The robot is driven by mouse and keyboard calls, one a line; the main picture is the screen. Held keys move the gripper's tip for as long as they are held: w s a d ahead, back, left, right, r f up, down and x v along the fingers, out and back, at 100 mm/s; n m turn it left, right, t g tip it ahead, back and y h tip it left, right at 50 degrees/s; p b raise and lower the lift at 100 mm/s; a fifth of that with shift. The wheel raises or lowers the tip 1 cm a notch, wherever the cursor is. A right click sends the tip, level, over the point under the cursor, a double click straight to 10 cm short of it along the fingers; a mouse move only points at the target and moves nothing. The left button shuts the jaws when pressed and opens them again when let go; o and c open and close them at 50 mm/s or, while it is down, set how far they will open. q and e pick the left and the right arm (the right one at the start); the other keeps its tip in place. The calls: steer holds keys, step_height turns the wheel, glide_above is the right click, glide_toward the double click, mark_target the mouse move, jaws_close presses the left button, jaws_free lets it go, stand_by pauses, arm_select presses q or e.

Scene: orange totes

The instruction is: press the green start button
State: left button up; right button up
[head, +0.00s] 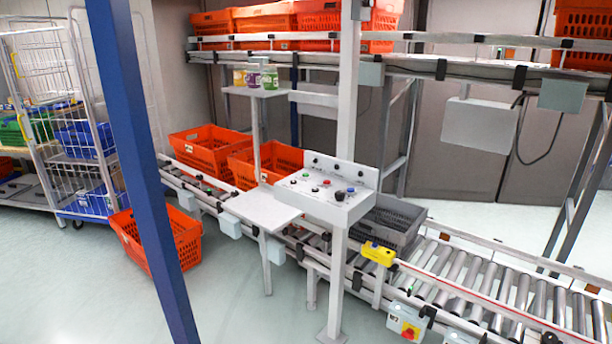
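A grey control panel (318,203) stands on a post in the middle of the head view, above the conveyor's near side. Its sloped face carries several small buttons and knobs, including a red button (326,182) and dark knobs (340,195). A small button left of the red one looks greenish, but it is too small to be sure of its colour. Neither of my grippers shows in the head view, and nothing touches the panel.
A grey shelf plate (262,208) adjoins the panel's left. Behind runs a roller conveyor (480,285) with orange totes (207,148) and a grey tote (390,222). A blue post (140,165) crosses the left foreground. An orange tote (185,235) sits on open floor.

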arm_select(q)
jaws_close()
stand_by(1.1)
